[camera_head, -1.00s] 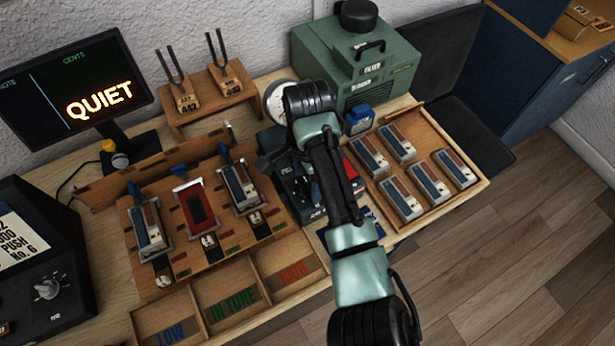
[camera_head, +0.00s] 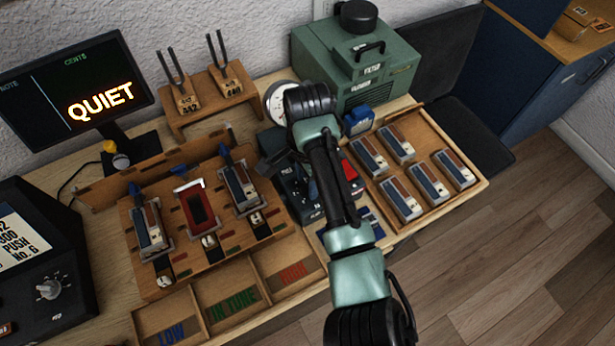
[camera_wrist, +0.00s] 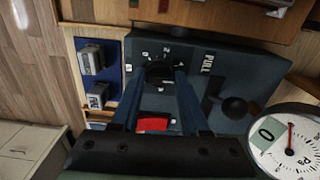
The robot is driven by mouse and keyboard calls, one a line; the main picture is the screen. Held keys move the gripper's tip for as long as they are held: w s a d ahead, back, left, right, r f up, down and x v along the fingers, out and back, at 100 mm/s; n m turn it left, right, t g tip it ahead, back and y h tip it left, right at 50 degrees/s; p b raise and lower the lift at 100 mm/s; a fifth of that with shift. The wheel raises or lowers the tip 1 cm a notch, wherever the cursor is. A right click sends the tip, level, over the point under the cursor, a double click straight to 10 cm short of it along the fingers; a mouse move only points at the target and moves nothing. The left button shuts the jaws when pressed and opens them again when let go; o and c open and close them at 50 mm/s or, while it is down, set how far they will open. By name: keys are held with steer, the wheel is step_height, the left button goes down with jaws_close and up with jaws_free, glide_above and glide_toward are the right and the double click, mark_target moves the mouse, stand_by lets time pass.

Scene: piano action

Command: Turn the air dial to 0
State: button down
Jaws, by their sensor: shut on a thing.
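The air dial (camera_wrist: 160,72) is a dark round knob on a dark control box (camera_wrist: 230,62), with white numbers around it in the wrist view. My gripper (camera_wrist: 160,78) has its two blue fingers on either side of the knob and is shut on it. The fingers cover part of the dial, and I cannot tell which number its pointer faces.
A round gauge (camera_wrist: 292,146) with a red needle and a pale "0" label stands beside the box. A black ball-ended lever (camera_wrist: 234,107) is by the word PULL. A red part (camera_wrist: 152,124) sits near the fingers. A wooden tray (camera_head: 437,215) holds several blocks.

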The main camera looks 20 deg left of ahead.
steer(key=n+p, duration=0.2)
steer(key=p, duration=0.1)
steer(key=shift+s+r, duration=0.1)
steer(key=shift+r, duration=0.1)
steer(key=n+p, duration=0.1)
steer(key=n, duration=0.2)
steer(key=shift+f+p, duration=0.1)
steer(key=shift+p, duration=0.2)
steer(key=n+p, duration=0.1)
steer(key=n, duration=0.2)
steer(key=shift+n, duration=0.3)
steer(key=n+p, duration=0.1)
steer(key=n, duration=0.3)
steer(key=shift+n+p, duration=0.3)
steer(key=n+p, duration=0.1)
steer(key=n, duration=0.9)
steer(key=shift+f, duration=0.1)
steer(key=shift+n+p, duration=0.4)
steer(key=shift+n, duration=1.2)
